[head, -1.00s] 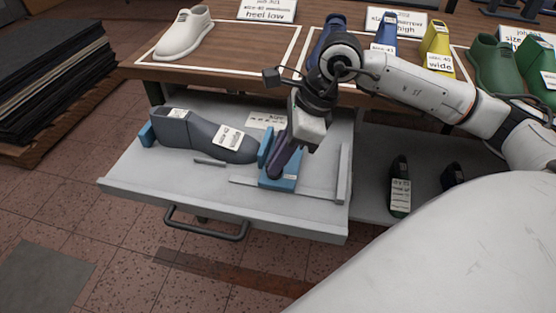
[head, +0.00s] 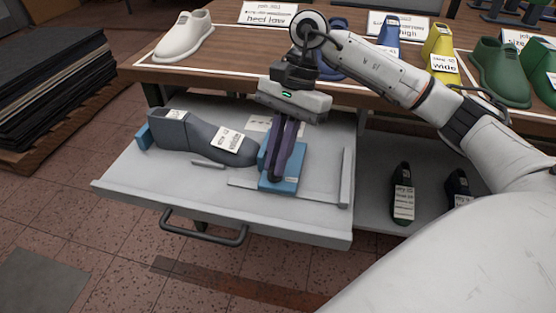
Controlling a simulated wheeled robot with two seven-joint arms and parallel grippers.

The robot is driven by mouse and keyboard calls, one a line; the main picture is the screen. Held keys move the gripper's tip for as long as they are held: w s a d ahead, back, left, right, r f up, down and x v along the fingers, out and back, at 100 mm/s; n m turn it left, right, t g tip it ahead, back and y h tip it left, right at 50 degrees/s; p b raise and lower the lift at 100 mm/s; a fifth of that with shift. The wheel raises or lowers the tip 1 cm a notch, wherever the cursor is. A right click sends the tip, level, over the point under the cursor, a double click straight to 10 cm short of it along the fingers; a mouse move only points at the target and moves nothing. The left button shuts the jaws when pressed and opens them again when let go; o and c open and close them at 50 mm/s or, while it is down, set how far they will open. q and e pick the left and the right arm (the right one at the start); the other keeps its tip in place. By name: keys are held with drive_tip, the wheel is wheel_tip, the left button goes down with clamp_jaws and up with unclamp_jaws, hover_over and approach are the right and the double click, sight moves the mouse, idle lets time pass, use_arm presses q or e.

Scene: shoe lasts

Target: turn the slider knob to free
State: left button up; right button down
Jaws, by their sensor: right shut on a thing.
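My right gripper (head: 278,176) points down over the blue slider block (head: 287,184) in the open grey drawer. Its dark fingers are shut on the slider knob, which the fingers hide. I cannot tell which way the knob points. A grey shoe last (head: 200,138) with white labels lies to the left, its toe close to the slider block and its heel by a blue stop (head: 144,136). My left gripper is not in view.
The drawer (head: 140,180) has a dark handle (head: 205,232) at its front, a slot and a raised strip at its right. The wooden table (head: 240,70) behind holds a white last (head: 186,36) and several coloured lasts. Dark lasts (head: 403,190) stand on a shelf at right.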

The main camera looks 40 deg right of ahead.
drive_tip(key=shift+w+n+g+b, duration=0.15)
drive_tip(key=shift+n+g+b, duration=0.3)
drive_tip(key=shift+n, duration=0.75)
drive_tip(key=shift+n+g+h+b, duration=0.3)
drive_tip(key=shift+n+h, duration=0.2)
drive_tip(key=shift+n, duration=0.6)
drive_tip(key=c, duration=1.8)
unclamp_jaws()
drive_tip(key=shift+c, duration=0.2)
drive_tip(key=shift+r, duration=0.1)
